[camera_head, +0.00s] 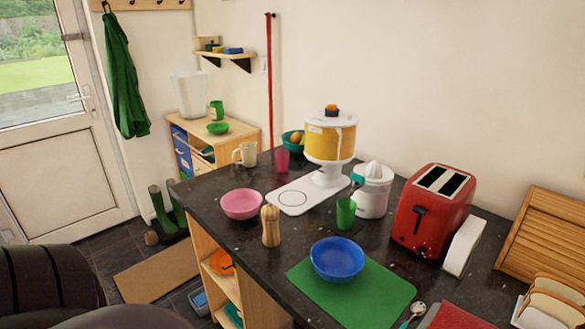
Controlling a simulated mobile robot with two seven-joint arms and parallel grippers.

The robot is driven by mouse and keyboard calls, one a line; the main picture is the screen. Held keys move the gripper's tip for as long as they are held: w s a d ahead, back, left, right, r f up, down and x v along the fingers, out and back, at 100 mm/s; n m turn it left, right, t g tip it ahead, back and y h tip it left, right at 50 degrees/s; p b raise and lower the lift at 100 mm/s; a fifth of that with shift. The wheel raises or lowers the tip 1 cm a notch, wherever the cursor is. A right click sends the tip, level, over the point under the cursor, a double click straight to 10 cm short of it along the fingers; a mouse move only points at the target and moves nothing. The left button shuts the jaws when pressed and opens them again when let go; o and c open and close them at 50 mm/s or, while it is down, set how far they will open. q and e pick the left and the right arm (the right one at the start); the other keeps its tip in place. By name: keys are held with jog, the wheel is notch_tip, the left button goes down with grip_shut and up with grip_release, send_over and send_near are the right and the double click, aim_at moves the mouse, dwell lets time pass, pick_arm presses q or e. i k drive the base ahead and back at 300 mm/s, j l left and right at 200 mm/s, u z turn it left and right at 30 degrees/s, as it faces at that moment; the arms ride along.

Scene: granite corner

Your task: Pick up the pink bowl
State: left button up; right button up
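The pink bowl (241,204) sits upright on the dark granite counter (215,237), near its left front edge. It looks empty. A wooden pepper mill (271,227) stands just to its right and nearer to me, and a white board (293,197) lies behind it to the right. Neither of my grippers shows in the head view, so nothing is seen touching the bowl.
A blue bowl (337,259) stands on a green mat (385,296) at the front. A green cup (346,212), a white juicer (372,190) and a red toaster (432,212) stand to the right. A pink cup (282,160) and cream mug (245,154) stand behind the bowl.

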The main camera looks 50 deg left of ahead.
aim_at(244, 204)
jog(key=k+j+u, duration=0.2)
jog(key=j+u, duration=0.3)
jog(key=u, duration=0.65)
jog(key=j+u, duration=0.1)
jog(key=u, duration=0.3)
jog(key=i, duration=0.05)
